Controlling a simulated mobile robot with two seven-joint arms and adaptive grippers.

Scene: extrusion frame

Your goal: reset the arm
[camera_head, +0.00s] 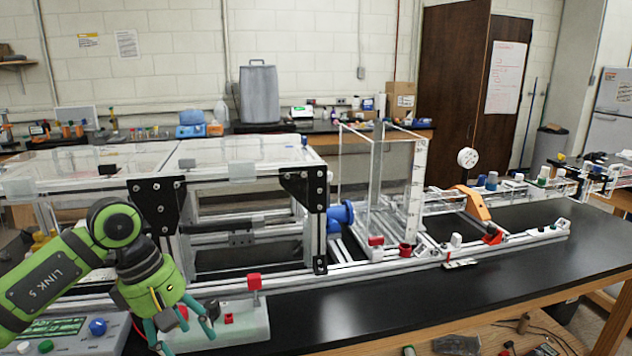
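My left arm, green and black with "LINK 5" on it, comes in from the left. My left gripper (184,335) points down at the lower left, its teal fingers spread apart with nothing visible between them. It is in front of a pale block with red knobs (240,325) and near a control box (75,335) with a green display and a blue knob. I cannot tell whether the fingers touch the block. My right arm and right gripper are not in view.
An aluminium extrusion frame (345,268) with clear panels and black brackets runs along the black bench (400,306). A clear tank (391,185) and a blue flanged part (341,216) sit on it. The bench front right of the gripper is clear.

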